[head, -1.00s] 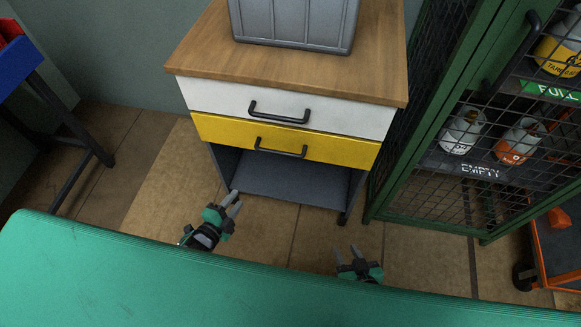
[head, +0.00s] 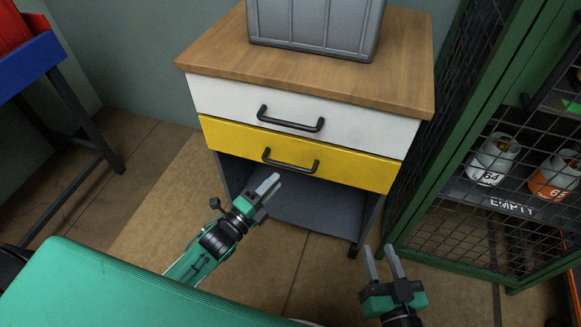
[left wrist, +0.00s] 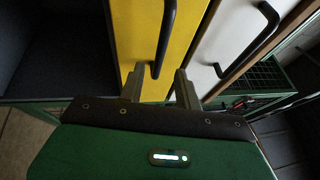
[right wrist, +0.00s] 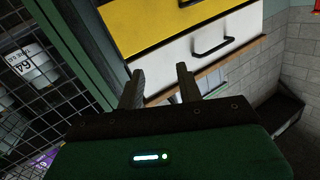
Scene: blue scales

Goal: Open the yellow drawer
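The yellow drawer (head: 350,167) sits flush in the cabinet, below the white drawer (head: 235,102), and looks closed. Its black bar handle (head: 290,166) is on its front. My left gripper (head: 270,187) is just below and in front of this handle. In the left wrist view its fingers (left wrist: 159,88) are apart, and the yellow drawer's handle (left wrist: 166,35) runs down towards the gap between them. I cannot tell whether they touch it. My right gripper (head: 381,262) is open and empty, low at the right, in front of the cabinet's lower right corner.
A grey case (head: 315,28) stands on the wooden top (head: 225,60). Below the yellow drawer is an open grey shelf space (head: 310,208). A green mesh cage (head: 420,165) with gas bottles stands close on the right.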

